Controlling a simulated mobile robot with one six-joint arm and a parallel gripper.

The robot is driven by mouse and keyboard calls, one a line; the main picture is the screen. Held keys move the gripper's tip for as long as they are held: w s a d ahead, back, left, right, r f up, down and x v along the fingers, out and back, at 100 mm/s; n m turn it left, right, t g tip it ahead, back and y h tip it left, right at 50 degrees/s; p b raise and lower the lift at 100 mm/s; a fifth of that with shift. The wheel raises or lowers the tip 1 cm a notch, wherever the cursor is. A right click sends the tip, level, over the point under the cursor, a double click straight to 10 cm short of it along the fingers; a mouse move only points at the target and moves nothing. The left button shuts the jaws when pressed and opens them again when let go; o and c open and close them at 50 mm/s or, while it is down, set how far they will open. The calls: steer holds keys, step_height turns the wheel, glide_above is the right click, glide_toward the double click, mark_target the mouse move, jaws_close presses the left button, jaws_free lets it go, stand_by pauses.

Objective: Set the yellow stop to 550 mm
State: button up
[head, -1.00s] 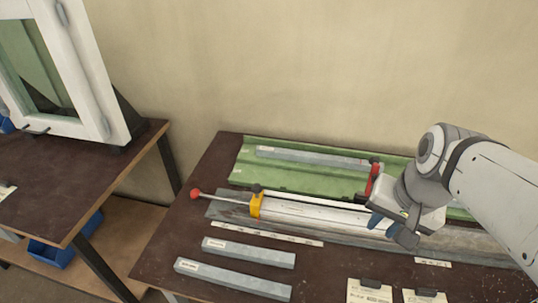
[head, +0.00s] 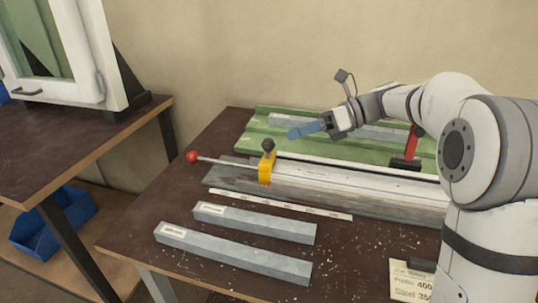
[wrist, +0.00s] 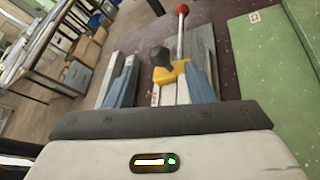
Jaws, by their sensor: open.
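The yellow stop (head: 265,172) with a dark knob (head: 268,145) on top sits upright near the left end of the grey rail (head: 350,190). A rod with a red ball end (head: 192,157) extends left from it. My gripper (head: 304,131) is open and empty, held above the green channel behind the rail, to the right of the stop, with its blue fingers pointing left. In the wrist view, the stop (wrist: 172,73) and its knob appear between the two blue fingers (wrist: 160,82), beyond them and apart. A pale scale strip (head: 280,203) lies along the rail's front; its numbers are unreadable.
Two grey bars (head: 255,222) lie in front of the rail. A red-handled clamp (head: 411,143) stands at the right. A card (head: 411,280) lies near the front edge. A bar (head: 370,129) rests in the green channel (head: 262,139). A second table with a window frame stands left.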

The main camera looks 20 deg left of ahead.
mark_target(268, 142)
steer(key=b+x, duration=0.2)
steer(key=x, duration=0.5)
steer(key=shift+s+a, duration=0.1)
steer(key=shift+a, duration=0.15)
steer(key=shift+c, duration=0.3)
jaws_close()
